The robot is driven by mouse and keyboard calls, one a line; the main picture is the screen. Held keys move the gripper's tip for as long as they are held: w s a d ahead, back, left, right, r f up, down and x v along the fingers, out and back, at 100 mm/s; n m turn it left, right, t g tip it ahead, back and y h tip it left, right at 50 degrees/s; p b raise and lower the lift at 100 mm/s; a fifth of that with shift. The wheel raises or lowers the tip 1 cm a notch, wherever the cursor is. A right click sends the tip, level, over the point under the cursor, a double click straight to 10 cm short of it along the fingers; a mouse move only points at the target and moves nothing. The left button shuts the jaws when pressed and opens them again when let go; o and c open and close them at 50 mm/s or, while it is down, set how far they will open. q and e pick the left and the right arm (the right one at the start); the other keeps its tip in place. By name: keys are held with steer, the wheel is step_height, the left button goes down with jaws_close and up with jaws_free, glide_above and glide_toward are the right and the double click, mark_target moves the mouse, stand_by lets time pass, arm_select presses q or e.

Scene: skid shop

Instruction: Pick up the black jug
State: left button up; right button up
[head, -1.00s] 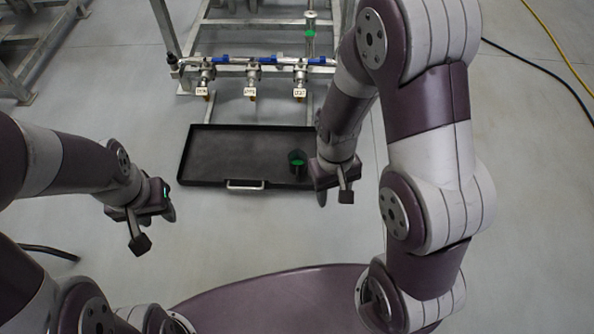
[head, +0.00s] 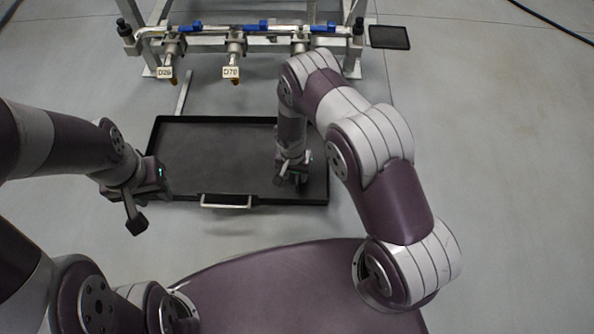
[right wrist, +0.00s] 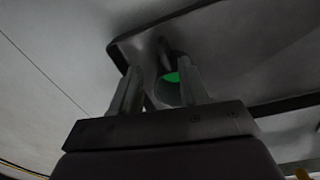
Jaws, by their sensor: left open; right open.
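The black jug shows in the right wrist view (right wrist: 171,78) as a dark round shape with bright green inside. It appears between my right gripper's two fingers, closer to the right-hand finger; I cannot tell whether they touch. In the head view my right gripper (head: 291,178) is low over the right part of the black tray (head: 225,125) and hides the jug. The right gripper's fingers also show apart in the right wrist view (right wrist: 158,85). My left gripper (head: 148,205) is open and empty, at the tray's left front corner.
The tray has a silver handle (head: 226,201) at its front edge. Behind it stands a metal pipe frame (head: 210,33) with blue-handled valves and white tags. A small dark flat panel (head: 389,37) lies at the back right. The floor to the right is clear.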

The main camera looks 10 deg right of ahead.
mark_target(296, 185)
step_height(296, 185, down, 5)
steer(key=shift+d+r+b, duration=0.1)
steer(key=shift+d+b, duration=0.05)
steer(key=shift+b, duration=0.8)
step_height(296, 185, down, 5)
steer(key=b, duration=0.4)
steer(key=shift+w, duration=0.1)
arm_select(q)
step_height(296, 185, down, 7)
steer(key=shift+f, duration=0.15)
arm_select(e)
steer(key=shift+r, duration=0.1)
jaws_close()
